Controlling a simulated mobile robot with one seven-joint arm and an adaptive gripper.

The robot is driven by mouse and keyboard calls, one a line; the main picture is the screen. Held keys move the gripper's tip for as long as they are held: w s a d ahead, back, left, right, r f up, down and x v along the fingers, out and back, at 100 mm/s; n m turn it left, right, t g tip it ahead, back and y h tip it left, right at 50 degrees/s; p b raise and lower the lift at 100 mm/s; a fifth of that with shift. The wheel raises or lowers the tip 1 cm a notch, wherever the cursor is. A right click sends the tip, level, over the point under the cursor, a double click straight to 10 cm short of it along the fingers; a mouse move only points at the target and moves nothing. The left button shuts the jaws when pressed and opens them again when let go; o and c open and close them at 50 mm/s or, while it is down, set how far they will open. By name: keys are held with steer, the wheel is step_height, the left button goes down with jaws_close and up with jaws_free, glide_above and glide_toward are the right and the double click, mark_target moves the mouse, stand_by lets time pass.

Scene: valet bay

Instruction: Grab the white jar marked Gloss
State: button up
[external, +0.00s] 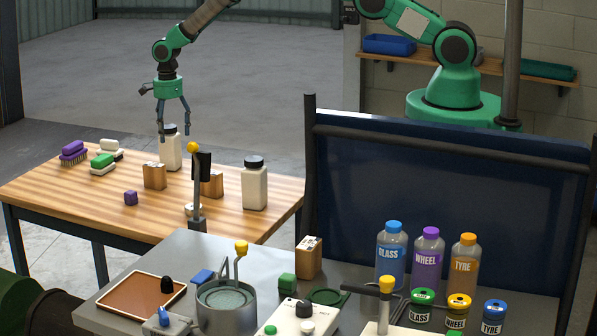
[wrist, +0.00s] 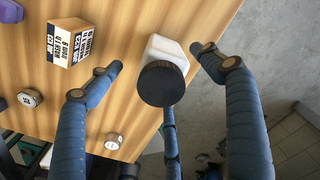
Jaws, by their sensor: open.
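Two white jars with dark lids stand upright on the wooden table in the external view: one near the far edge (external: 171,152), the other nearer the right end (external: 254,188). I cannot read Gloss on either. My gripper (external: 174,133) is open and points down over the far-edge jar, its fingertips around lid height in the picture. In the wrist view, a white jar (wrist: 166,49) with a black lid shows between the spread fingers of my gripper (wrist: 156,58). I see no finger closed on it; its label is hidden.
Small boxes (external: 155,176) stand close to the jar, with a purple cube (external: 131,198) and brushes (external: 74,152) to the left. A grey bench (external: 120,268) with bottles (external: 391,255) and tins is in front. A dark blue panel (external: 450,215) stands at right.

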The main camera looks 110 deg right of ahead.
mark_target(170, 142)
steer(key=shift+w+f, duration=0.2)
steer(key=shift+f, duration=2.05)
steer(key=shift+d, duration=0.1)
jaws_close()
